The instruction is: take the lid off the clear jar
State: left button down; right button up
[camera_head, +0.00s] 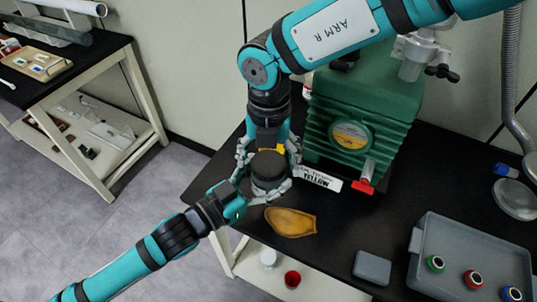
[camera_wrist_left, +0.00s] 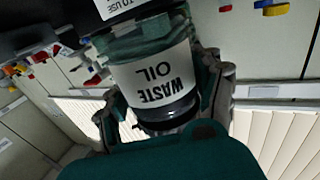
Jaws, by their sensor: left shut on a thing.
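The clear jar shows in the left wrist view (camera_wrist_left: 150,75), with a white "WASTE OIL" label seen upside down. Its dark round lid (camera_head: 268,165) shows from above in the head view; the jar's body is mostly hidden there. My left gripper (camera_head: 258,196) comes in from the lower left and is shut on the jar, its fingers on both sides in the wrist view. My right gripper (camera_head: 268,158) points down from above, with its fingers on either side of the lid. I cannot tell whether they touch it.
A green pump (camera_head: 355,115) stands close behind, with a red-tipped outlet (camera_head: 364,182). An amber, leaf-shaped piece (camera_head: 290,221) lies in front on the black bench. A grey tray (camera_head: 425,233) with colored rings and a small grey box (camera_head: 372,267) are at the right.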

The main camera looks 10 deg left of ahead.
jog(key=c, duration=1.1)
jog(key=n, duration=0.6)
jog(key=shift+s+n, duration=0.15)
jog(key=shift+n, duration=0.25)
jog(key=n, duration=0.6)
jog(key=shift+c, duration=0.2)
jog(key=n, duration=0.5)
jog(key=shift+n, duration=0.4)
jog(key=n, duration=0.7)
jog(key=shift+r, duration=0.1)
jog(key=shift+r, duration=0.15)
jog(key=shift+r, duration=0.95)
